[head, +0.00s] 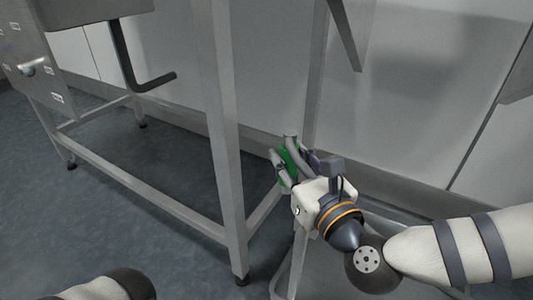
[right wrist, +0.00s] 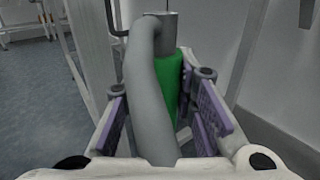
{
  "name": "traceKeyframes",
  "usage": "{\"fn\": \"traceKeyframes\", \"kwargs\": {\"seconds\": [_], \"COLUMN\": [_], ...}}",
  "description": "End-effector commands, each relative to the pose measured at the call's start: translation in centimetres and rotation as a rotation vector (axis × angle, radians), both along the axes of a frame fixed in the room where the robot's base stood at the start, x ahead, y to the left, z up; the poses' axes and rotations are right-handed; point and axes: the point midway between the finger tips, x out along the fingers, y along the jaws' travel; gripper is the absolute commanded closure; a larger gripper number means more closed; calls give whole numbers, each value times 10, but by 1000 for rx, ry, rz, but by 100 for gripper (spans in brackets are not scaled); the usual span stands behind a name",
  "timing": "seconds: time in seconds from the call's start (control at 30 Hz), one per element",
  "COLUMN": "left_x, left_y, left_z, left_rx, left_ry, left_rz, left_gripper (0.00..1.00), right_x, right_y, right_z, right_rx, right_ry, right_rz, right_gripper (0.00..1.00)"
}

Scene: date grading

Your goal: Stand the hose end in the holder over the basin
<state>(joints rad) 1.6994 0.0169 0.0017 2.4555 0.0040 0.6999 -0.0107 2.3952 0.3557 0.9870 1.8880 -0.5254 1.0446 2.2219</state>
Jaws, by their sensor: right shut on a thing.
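My right gripper (head: 289,167) is shut on the hose end, near a pale metal post. The hose end has a green sleeve (head: 288,158) and a short grey metal cylinder above it. In the right wrist view the green sleeve (right wrist: 171,85) stands roughly upright between the purple finger pads, with the grey cylinder (right wrist: 167,35) on top. The thick grey hose (right wrist: 150,90) curves up in front of the sleeve and hides part of it. I cannot make out the holder. Part of a low grey rim shows under my right arm; I cannot tell whether it is the basin. My left gripper is out of view.
A metal frame leg (head: 222,150) stands left of my right gripper, joined to a low rail (head: 150,192). A black bent bar (head: 130,70) hangs from the steel unit (head: 95,10) at upper left. A pale wall (head: 430,90) is behind. Open floor (head: 50,230) lies at lower left.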

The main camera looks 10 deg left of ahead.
Motion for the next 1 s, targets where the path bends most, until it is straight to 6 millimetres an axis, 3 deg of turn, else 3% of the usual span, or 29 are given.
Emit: {"fn": "traceKeyframes", "kwargs": {"seconds": [0.33, 0.4, 0.6, 1.0], "left_x": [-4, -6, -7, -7], "left_y": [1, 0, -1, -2], "left_z": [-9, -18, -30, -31], "left_rx": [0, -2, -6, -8], "left_ry": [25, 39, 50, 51], "left_rz": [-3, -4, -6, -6], "left_gripper": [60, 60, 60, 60], "right_x": [14, 13, 13, 13], "right_y": [-59, -57, -56, -56], "right_z": [-19, -37, -57, -59], "right_rx": [1, 2, 2, 1], "right_ry": [1, 5, 3, -2], "right_rz": [-2, 1, 1, 0], "right_gripper": [100, 100, 100, 100]}}
